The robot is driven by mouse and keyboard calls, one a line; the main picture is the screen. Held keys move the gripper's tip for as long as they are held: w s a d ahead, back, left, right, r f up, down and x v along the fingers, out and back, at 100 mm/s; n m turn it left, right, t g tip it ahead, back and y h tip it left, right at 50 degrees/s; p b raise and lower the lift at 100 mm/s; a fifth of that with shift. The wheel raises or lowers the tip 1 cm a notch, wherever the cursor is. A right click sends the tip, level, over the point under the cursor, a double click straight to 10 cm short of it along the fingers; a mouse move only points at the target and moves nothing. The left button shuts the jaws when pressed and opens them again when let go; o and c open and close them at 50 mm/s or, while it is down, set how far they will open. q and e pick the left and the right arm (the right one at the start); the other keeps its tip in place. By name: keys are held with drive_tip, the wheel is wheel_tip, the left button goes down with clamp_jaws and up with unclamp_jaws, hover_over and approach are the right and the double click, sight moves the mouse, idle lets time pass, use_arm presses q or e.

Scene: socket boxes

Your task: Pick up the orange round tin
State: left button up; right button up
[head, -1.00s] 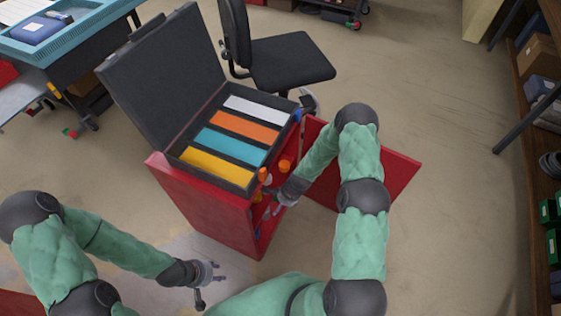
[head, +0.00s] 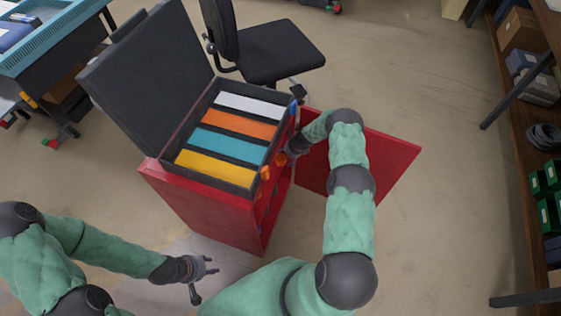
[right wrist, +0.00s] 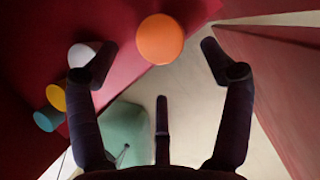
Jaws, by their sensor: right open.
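The orange round tin (right wrist: 160,39) shows in the right wrist view, its round end facing the camera, against the red cabinet's inside. My right gripper (right wrist: 158,62) is open, with its fingertips on either side of the tin and nothing visibly held; contact cannot be told. In the head view the right gripper (head: 292,150) is at the cabinet's open side, partly hidden by the case and arm. Two orange round shapes show there, one nearer the gripper (head: 280,158) and one lower (head: 266,173). My left gripper (head: 205,268) is open and empty, low in front of the cabinet.
The red cabinet (head: 205,215) carries an open black case with white, orange, teal and yellow strips. Its red door (head: 385,165) stands open right of my right arm. White (right wrist: 82,54), yellow (right wrist: 56,97) and teal (right wrist: 47,118) round things sit left of the gripper. A chair (head: 280,58) stands behind.

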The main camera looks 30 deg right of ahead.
sight(282, 158)
drive_tip(key=shift+b+x, duration=1.45)
drive_tip(key=shift+x, duration=1.25)
drive_tip(key=shift+w+d, duration=0.1)
drive_tip(key=shift+w, duration=0.15)
drive_tip(key=shift+r, duration=0.1)
drive_tip(key=c, duration=1.2)
